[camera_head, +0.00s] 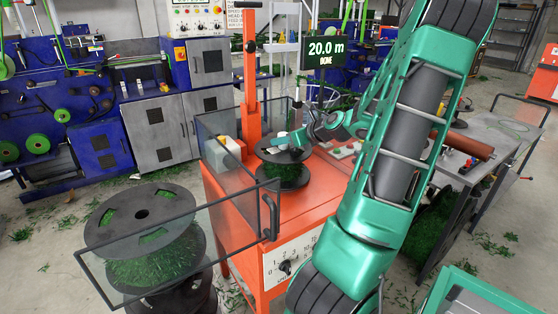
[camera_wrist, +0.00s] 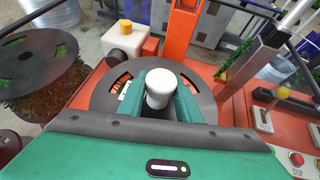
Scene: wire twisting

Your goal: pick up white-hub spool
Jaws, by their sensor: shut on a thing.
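The white-hub spool (camera_head: 286,176) stands upright on the orange machine (camera_head: 240,205). It has dark flanges and a white hub (camera_wrist: 160,88) standing up at its centre. My gripper (camera_head: 289,139) reaches in from the right over the spool's top. In the wrist view, the green fingers of my gripper (camera_wrist: 161,100) are on both sides of the white hub and shut on it. The spool's top flange (camera_wrist: 105,92) lies just below the fingers. The lower flange is hidden in the wrist view.
A larger black spool with green wire (camera_head: 150,225) stands at the front left. An orange post (camera_head: 250,60) rises behind the spool. A sign reading 20.0 m (camera_head: 326,52) hangs behind. A grey table (camera_head: 480,145) is right.

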